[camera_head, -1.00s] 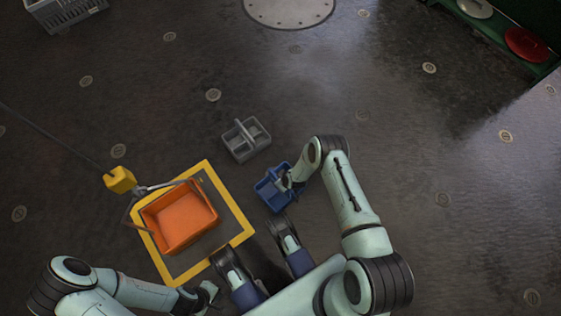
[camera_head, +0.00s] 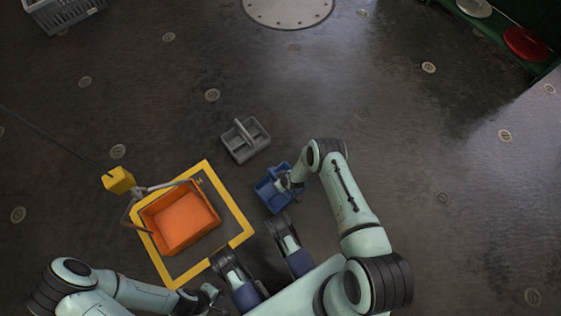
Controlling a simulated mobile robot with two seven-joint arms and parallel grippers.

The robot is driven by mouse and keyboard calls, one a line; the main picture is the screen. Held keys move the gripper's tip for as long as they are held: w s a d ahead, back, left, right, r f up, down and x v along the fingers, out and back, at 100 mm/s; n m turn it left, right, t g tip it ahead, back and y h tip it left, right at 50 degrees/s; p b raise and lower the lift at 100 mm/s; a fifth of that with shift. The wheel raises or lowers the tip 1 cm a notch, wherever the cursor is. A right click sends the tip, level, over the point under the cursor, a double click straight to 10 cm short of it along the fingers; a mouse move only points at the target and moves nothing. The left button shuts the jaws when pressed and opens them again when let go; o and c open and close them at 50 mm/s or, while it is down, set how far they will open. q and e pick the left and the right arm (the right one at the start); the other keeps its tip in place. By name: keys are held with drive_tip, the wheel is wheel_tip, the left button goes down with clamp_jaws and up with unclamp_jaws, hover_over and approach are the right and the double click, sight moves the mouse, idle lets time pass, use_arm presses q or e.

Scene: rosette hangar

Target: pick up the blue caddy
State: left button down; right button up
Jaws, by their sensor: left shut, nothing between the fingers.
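The blue caddy (camera_head: 268,195) stands on the dark floor near the middle of the head view, in front of my base. My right gripper (camera_head: 283,184) is at the caddy, over its right side. My wrist hides the fingers and part of the caddy, so I cannot tell whether they hold the handle. My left gripper (camera_head: 212,298) is low in the view, left of my base, well away from the caddy. It is shut and empty.
A grey caddy (camera_head: 240,153) stands just behind the blue one. An orange bin (camera_head: 183,215) with a yellow hook block (camera_head: 118,180) sits inside a yellow-edged floor square (camera_head: 240,215) to the left. A grey crate (camera_head: 62,18) is far left. Floor on the right is clear.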

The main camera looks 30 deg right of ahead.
clamp_jaws()
idle(1.4)
